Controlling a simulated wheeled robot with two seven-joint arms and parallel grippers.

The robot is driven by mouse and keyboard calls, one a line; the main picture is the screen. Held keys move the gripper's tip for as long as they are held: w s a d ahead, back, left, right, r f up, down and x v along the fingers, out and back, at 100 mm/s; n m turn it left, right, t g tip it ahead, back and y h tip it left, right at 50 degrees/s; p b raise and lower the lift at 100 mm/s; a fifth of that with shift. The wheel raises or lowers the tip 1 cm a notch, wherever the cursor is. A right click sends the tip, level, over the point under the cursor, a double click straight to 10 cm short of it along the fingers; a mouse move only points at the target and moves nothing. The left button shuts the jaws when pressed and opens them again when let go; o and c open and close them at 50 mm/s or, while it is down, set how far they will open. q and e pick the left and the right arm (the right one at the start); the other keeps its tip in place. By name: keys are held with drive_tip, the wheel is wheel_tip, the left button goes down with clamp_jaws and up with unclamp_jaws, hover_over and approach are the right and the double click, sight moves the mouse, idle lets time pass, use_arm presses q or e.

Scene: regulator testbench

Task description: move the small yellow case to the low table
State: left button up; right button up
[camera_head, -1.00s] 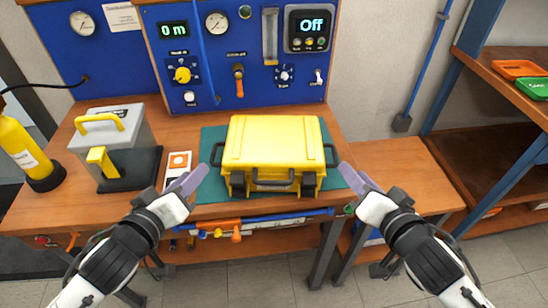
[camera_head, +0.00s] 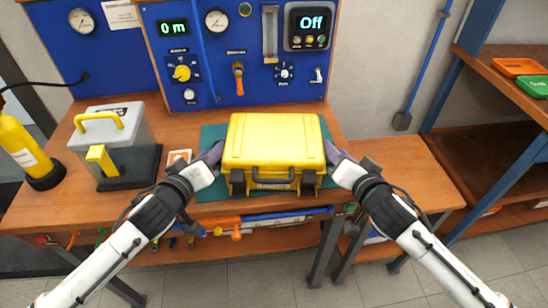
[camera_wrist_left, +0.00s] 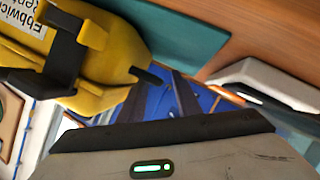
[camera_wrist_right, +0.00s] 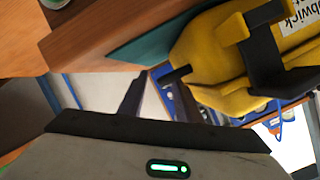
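The small yellow case (camera_head: 273,141) sits upright on a teal mat on the workbench, its dark front handle facing me. My left gripper (camera_head: 213,153) is at the case's left side and my right gripper (camera_head: 336,152) at its right side. The wrist views show the case's side and a dark side handle near the fingers of the left gripper (camera_wrist_left: 162,92) and the right gripper (camera_wrist_right: 158,92). Both grippers look open, with gaps between their fingers. Contact with the handles is not clear. The low table (camera_head: 400,165) is a lower wooden top right of the workbench.
A grey box with yellow handle (camera_head: 115,140) and a yellow cylinder (camera_head: 25,150) stand left on the workbench. A blue panel (camera_head: 240,60) rises behind the case. A shelf with trays (camera_head: 520,68) stands far right. The low table's top looks clear.

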use_arm(q)
clamp_jaws()
use_arm(e)
clamp_jaws()
use_arm(q)
drive_tip(key=shift+f, duration=0.1)
idle(0.9)
